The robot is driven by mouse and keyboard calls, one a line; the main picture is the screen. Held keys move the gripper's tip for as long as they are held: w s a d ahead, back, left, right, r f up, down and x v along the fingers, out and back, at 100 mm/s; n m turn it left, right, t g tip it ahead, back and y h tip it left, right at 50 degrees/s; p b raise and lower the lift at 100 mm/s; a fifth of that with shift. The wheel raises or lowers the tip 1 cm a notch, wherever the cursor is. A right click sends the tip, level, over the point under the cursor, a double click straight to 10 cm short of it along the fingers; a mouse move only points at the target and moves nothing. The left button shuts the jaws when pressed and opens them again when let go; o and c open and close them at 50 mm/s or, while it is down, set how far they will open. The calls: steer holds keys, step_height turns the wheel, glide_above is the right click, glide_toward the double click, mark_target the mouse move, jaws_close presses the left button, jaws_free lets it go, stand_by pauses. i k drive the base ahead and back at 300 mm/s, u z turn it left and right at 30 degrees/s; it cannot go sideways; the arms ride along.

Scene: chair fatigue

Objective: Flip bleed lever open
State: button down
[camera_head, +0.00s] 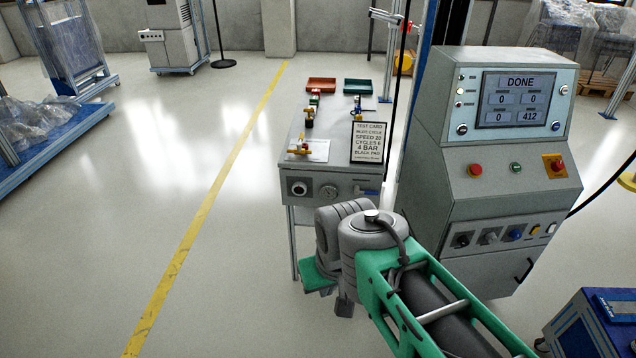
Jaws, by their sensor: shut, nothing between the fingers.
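A grey bench unit (340,172) stands at the middle, with fittings on its top and front. A small blue handle (369,191) lies roughly level at the right of its front panel, beside two round dials. Brass-coloured fittings with yellow parts (302,150) stand on its top. I cannot tell for sure which part is the bleed lever; the blue handle is a likely one. My green and grey arm reaches in from the lower right, its grey joint just below and in front of the panel. My gripper cannot be made out.
A grey control console (500,150) with a screen reading DONE stands close on the right. A test card (368,142), a red tray (321,85) and a green tray (357,86) are on the bench top. A blue box (595,325) is lower right.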

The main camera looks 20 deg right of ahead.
mark_target(368, 192)
steer(key=u, duration=0.35)
steer(key=i, duration=1.2)
steer(key=z, duration=0.6)
